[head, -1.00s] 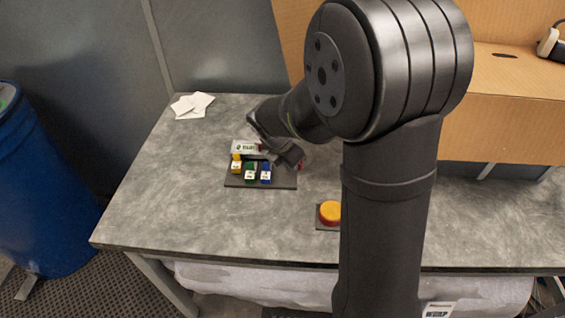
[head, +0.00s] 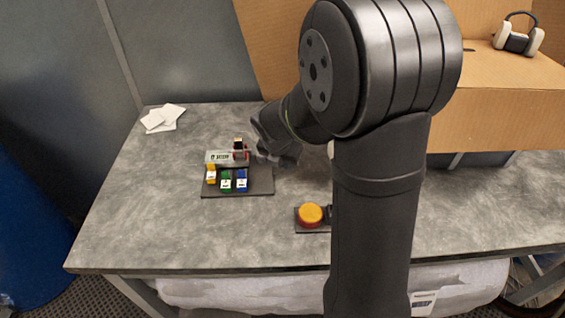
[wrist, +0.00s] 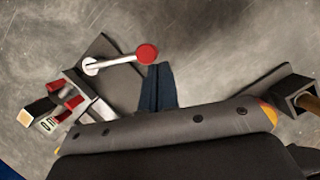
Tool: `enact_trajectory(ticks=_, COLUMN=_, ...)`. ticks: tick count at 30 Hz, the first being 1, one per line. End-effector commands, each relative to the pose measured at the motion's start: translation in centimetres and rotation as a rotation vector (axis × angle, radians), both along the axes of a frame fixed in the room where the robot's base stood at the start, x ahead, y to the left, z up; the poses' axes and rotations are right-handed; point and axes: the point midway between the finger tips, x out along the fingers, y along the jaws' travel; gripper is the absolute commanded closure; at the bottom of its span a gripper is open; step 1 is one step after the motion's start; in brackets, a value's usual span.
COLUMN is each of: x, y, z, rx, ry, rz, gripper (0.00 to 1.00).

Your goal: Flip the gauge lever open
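A lever with a pale metal arm and a red knob (wrist: 147,54) lies across a dark square plate (wrist: 115,80) in the wrist view; I take it for the gauge lever. The head view does not clearly show it, and my arm may hide it. My gripper (wrist: 157,88) shows two dark fingertips side by side with only a thin seam between them, and nothing held. They are just below the red knob in the picture; contact cannot be told. In the head view my gripper (head: 278,152) is small and dark, just right of the panel (head: 258,186).
The panel carries yellow (head: 211,174), green (head: 226,181) and blue (head: 242,181) pieces, a white label plate (head: 222,157) and a black-and-red block (head: 240,148). A yellow button (head: 311,214) stands at the front right. White papers (head: 163,117) lie at the back left.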

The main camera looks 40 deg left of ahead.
Motion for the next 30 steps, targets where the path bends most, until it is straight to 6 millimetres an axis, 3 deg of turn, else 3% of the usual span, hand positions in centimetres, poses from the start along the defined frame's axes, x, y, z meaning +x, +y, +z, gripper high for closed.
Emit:
enact_trajectory(ticks=17, x=0.0, y=0.0, z=0.5, rx=0.002, ry=-0.002, rz=-0.001, gripper=1.00)
enact_trajectory(ticks=30, x=-2.2, y=-1.3, z=6.8, rx=0.004, ry=-0.003, rz=0.000, gripper=1.00)
